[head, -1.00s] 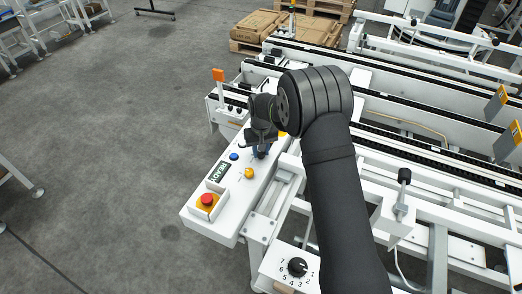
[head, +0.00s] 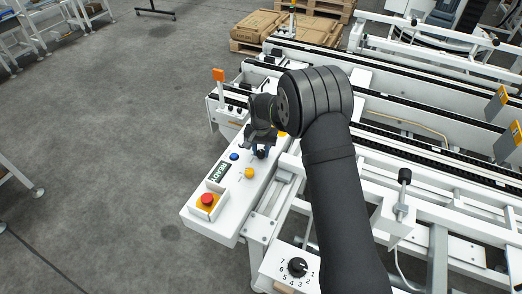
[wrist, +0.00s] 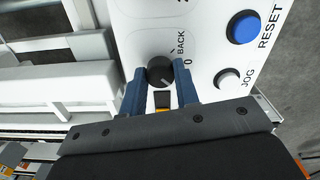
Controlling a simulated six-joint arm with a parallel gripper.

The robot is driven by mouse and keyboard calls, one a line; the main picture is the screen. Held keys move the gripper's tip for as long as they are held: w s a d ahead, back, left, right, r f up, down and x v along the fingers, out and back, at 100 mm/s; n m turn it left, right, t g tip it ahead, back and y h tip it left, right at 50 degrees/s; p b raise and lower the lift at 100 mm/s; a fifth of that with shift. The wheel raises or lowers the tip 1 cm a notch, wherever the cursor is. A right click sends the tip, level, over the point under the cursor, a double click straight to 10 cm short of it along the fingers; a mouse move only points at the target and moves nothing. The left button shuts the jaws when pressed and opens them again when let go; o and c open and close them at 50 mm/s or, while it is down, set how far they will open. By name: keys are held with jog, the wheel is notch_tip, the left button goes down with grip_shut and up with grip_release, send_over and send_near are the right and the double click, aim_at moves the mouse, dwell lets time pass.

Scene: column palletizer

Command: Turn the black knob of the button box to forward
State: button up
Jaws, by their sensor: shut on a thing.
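The black knob (wrist: 160,71) of the white button box (head: 225,226) sits between the two blue fingers of my gripper (wrist: 160,84) in the wrist view. The fingers are shut on its sides. The right finger covers the panel there, so no "forward" label is readable. In the head view my gripper (head: 262,147) is over the far half of the box, and the knob is mostly hidden.
A blue reset button (wrist: 243,28) and a white jog button (wrist: 228,78) are right of the knob. The box also carries a red emergency stop (head: 207,199) and a yellow button (head: 249,173). A numbered dial (head: 297,266) is nearer. Conveyor rails lie right; open floor lies left.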

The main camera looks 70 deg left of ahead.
aim_at(261, 152)
jog(key=o, duration=1)
jog(key=shift+c, duration=0.2)
jog(key=shift+r, duration=0.1)
notch_tip(261, 152, up, 17)
notch_tip(261, 152, down, 17)
jog(key=shift+f, duration=0.15)
dwell(0.5)
